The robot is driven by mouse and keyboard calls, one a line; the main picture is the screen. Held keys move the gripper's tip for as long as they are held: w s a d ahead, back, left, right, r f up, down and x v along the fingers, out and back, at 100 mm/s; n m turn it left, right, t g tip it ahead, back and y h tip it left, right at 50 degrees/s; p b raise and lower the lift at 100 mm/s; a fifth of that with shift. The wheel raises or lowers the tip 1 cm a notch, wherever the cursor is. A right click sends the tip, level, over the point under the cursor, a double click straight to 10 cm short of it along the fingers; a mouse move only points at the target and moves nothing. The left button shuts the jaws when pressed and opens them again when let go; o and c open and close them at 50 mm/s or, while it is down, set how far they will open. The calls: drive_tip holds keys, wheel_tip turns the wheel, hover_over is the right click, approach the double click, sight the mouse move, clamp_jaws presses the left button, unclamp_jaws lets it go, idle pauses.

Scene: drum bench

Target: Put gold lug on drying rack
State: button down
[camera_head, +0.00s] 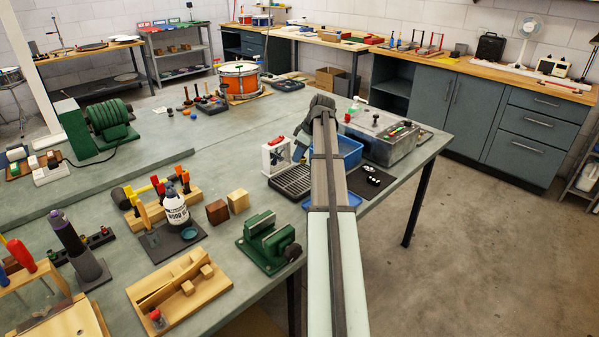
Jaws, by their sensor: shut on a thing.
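My gripper (301,149) hangs at the far end of my arm, over the area of the blue tub and the dark ribbed rack. It is small and partly hidden by my arm. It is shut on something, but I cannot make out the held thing. I cannot pick out a gold lug anywhere. The dark ribbed rack (290,182), which looks like the drying rack, lies on the bench just left of my arm. No lug shows on its visible part. Several small silvery pieces (371,180) lie on a black mat (363,190) right of my arm.
A blue tub (351,151) stands behind my arm, with a grey machine (385,142) to its right. A white stand (276,155) with a red part is behind the rack. A green vise (268,243) and wooden blocks (238,201) are nearer.

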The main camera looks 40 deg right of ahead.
sight(296, 177)
drive_tip(key=shift+f, duration=3.4)
drive_tip(key=shift+f, duration=0.15)
drive_tip(key=c, duration=0.9)
unclamp_jaws()
drive_tip(key=shift+c, duration=0.2)
drive_tip(key=v, duration=1.2)
